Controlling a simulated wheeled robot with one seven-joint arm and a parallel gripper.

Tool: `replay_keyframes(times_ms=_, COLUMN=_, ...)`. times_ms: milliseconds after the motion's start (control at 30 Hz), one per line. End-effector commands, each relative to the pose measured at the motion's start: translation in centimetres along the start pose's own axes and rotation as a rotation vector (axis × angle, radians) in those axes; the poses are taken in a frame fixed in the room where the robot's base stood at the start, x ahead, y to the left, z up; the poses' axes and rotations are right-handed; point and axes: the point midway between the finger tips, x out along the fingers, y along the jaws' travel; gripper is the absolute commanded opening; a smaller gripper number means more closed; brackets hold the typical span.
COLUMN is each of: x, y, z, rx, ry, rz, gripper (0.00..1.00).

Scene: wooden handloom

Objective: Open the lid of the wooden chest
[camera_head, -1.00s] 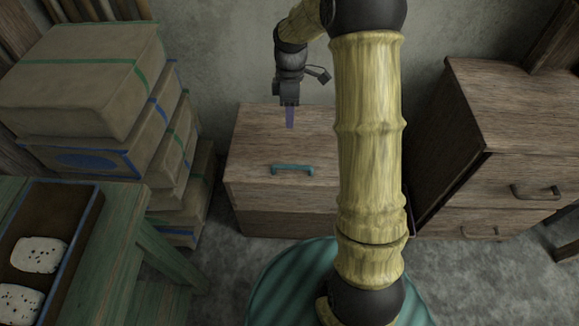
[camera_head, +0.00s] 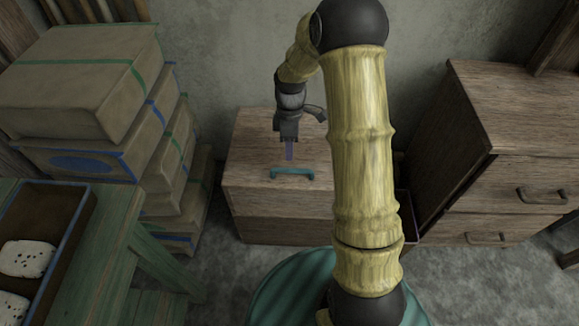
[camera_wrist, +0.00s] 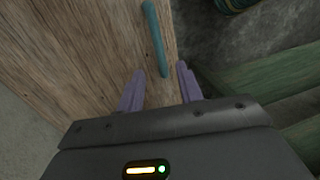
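The wooden chest (camera_head: 250,148) stands against the wall with its lid down. A teal handle (camera_head: 292,173) is fixed near the front edge of the lid. My gripper (camera_head: 289,152) is above the lid, just behind the handle in the head view. In the wrist view, my gripper (camera_wrist: 160,85) has its two purple fingers apart with nothing held. The teal handle (camera_wrist: 155,40) shows there beyond the fingertips, its near end roughly in line with the gap. I cannot tell whether a finger touches it. My arm hides the chest's right part.
Stacked boxes (camera_head: 75,85) stand to the left of the chest. A green table (camera_head: 95,240) with a tray (camera_head: 80,215) of pale speckled blocks is at the lower left. A wooden drawer cabinet (camera_head: 500,110) stands at the right. Grey floor shows between them.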

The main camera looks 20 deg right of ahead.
Motion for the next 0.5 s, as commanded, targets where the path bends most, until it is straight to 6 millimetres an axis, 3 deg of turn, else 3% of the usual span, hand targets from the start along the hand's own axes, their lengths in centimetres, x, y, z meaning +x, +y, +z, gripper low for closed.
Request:
replay_keyframes(times_ms=33, x=1.3, y=0.0, z=0.0, rx=0.0, ry=-0.001, rz=-0.003, gripper=0.36)
replay_keyframes(times_ms=300, x=5.7, y=0.0, z=0.0, rx=0.0, ry=-0.001, rz=-0.002, gripper=0.36)
replay_keyframes(times_ms=500, x=7.0, y=0.0, z=0.0, rx=0.0, ry=0.0, rz=0.0, gripper=0.36)
